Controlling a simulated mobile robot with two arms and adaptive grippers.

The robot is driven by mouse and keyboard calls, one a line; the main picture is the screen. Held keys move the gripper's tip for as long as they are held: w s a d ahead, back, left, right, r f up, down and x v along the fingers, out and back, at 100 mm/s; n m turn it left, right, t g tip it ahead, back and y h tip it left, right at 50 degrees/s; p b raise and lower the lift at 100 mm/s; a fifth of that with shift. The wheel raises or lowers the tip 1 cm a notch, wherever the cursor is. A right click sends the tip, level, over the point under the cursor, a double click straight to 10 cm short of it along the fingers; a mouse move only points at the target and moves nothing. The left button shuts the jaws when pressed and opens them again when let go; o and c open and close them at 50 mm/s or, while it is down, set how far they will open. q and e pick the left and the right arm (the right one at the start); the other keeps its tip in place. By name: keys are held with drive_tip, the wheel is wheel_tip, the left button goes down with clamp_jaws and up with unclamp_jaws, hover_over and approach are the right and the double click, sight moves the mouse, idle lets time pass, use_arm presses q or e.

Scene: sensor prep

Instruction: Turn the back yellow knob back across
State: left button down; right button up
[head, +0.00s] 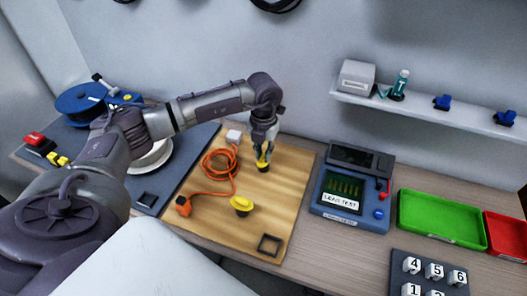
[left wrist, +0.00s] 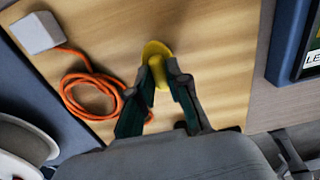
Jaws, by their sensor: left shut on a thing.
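The back yellow knob (head: 262,163) is on the wooden board (head: 286,190), near its back edge. My left gripper (head: 263,155) comes down on it from above and is shut on it. In the left wrist view the two fingers (left wrist: 161,85) sit on either side of the yellow knob (left wrist: 156,51), and its round rim shows beyond them. The fingers hide part of the knob, so I cannot tell exactly how its grip is turned. A second, front yellow knob (head: 242,204) stands nearer on the board, free of the gripper. My right gripper is not in view.
An orange cable (head: 217,167) lies coiled left of the knob, with a pale box (head: 234,136) behind it. The lead test device (head: 352,190) stands right of the board, then a green tray (head: 440,220). A shelf (head: 430,113) hangs above. A square black frame (head: 270,244) lies at the board's front.

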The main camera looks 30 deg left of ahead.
use_arm(q)
drive_tip(key=m+b, duration=0.2)
drive_tip(key=shift+f+m+b, duration=0.15)
drive_tip(key=shift+m+b, duration=0.2)
drive_tip(key=shift+m, duration=0.05)
drive_tip(key=m+b, duration=0.3)
drive_tip(key=m, duration=0.2)
drive_tip(key=shift+m+b, duration=0.3)
drive_tip(key=m+b, duration=0.3)
drive_tip(key=m, duration=0.2)
drive_tip(key=shift+m+b, duration=0.8)
drive_tip(key=shift+m, duration=1.3)
drive_tip(key=shift+r, duration=0.2)
drive_tip(key=c, duration=1.1)
unclamp_jaws()
